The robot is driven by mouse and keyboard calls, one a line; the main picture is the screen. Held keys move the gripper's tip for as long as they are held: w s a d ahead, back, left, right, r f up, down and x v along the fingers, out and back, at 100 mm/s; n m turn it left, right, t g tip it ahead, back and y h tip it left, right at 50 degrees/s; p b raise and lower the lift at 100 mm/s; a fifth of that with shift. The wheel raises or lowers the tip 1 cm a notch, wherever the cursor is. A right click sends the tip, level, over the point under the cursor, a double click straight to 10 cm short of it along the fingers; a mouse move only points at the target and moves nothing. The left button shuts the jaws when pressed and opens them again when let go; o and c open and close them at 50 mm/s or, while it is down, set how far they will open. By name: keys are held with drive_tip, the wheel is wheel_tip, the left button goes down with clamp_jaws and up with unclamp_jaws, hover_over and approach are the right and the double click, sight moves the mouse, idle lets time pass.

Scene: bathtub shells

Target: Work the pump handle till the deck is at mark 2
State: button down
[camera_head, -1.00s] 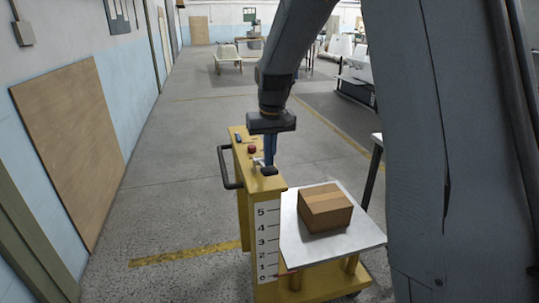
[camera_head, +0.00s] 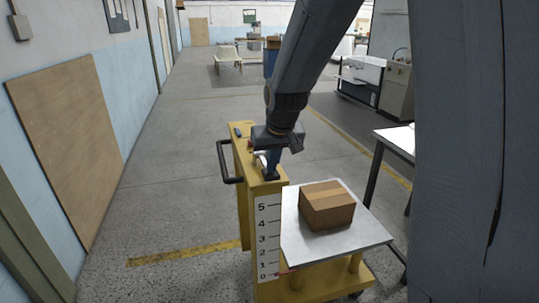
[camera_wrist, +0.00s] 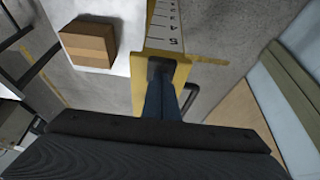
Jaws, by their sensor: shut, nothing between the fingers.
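The yellow lift cart (camera_head: 243,205) carries a pale deck (camera_head: 345,240) with a cardboard box (camera_head: 327,205) on it. A scale (camera_head: 268,235) marked 0 to 5 runs up the cart's post. A small red pointer (camera_head: 286,271) by the deck is low, around 0 to 1; its exact reading is unclear. My gripper (camera_head: 271,170) is shut and empty, its blue fingers pointing down at the post top. A dark block (camera_wrist: 160,68) sits at the fingertips in the wrist view; contact is unclear. A pale lever piece (camera_head: 260,159) shows beside the fingers; the pump handle is mostly hidden.
A black push bar (camera_head: 224,163) sticks out at the cart's left. A table (camera_head: 398,141) stands close on the right. A wooden panel (camera_head: 70,135) is on the left wall.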

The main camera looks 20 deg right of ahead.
drive_tip(key=shift+s+f+b, duration=0.15)
drive_tip(key=shift+f+b, duration=0.05)
drive_tip(key=shift+f, duration=0.6)
drive_tip(key=shift+s+f+b, duration=0.15)
drive_tip(key=shift+f, duration=0.6)
drive_tip(key=shift+s+f, duration=0.2)
wheel_tip(320, 180, up, 5)
drive_tip(key=p, duration=0.4)
drive_tip(key=b, duration=0.3)
approach(273, 176)
drive_tip(key=shift+s+v, duration=0.2)
drive_tip(key=shift+v, duration=1.8)
drive_tip(key=shift+f, duration=0.1)
